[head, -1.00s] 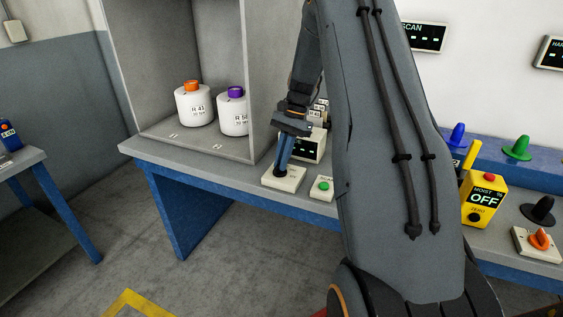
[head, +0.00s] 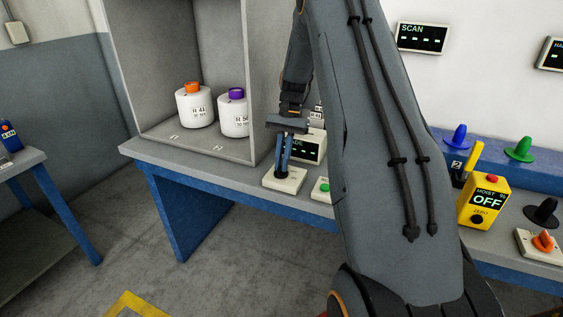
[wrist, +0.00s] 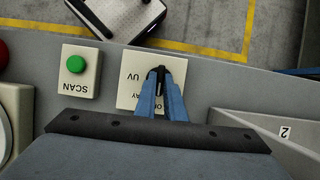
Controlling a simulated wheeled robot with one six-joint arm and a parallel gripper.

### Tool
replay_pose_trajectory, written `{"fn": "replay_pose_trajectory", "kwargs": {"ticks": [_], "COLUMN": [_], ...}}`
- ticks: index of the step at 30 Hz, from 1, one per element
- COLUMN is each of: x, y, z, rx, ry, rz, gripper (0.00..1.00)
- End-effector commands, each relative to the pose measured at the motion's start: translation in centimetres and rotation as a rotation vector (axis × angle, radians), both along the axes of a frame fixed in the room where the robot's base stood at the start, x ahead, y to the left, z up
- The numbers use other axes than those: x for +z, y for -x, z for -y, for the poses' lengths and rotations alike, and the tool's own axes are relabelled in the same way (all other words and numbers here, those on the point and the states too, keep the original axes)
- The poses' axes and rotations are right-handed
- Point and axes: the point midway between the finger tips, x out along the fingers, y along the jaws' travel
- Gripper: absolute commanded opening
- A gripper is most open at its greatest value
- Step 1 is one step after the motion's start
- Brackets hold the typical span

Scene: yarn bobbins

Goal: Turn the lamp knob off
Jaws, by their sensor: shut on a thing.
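The lamp knob (wrist: 158,74) is a small dark knob on a cream plate (wrist: 130,96). The plate carries the words UV and DAY, upside down in the wrist view; part of the lettering is covered. In the head view the plate (head: 291,185) lies near the front edge of the grey bench. My gripper (wrist: 160,86) points down with its blue fingers on either side of the knob, shut on it. In the head view my gripper (head: 282,170) stands over the plate and mostly hides the knob.
A green SCAN button (wrist: 76,64) is beside the knob plate. A grey booth (head: 196,146) holds two white bobbins, with orange (head: 193,88) and purple (head: 236,94) tops. A yellow moisture meter (head: 482,204) reads OFF at the right. My arm hides the middle of the bench.

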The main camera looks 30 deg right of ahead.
Motion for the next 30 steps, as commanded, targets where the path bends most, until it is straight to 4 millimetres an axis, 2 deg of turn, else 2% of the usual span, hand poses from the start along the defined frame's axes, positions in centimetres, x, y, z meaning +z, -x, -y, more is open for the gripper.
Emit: {"fn": "replay_pose_trajectory", "kwargs": {"ticks": [3, 4, 7, 19, 30], "x": [-0.2, -0.2, -0.2, 0.6, 5.6], "y": [0.3, 0.4, 0.3, -0.2, -1.4], "z": [-0.2, -0.2, -0.1, 0.2, 1.9], "rx": [0.003, 0.003, 0.002, 0.0, 0.001], "ry": [-0.005, -0.005, -0.004, 0.0, 0.0], "rz": [-0.01, -0.01, -0.009, -0.001, -0.003], "gripper": [0.0, 0.11, 0.28, 0.28, 0.28]}}
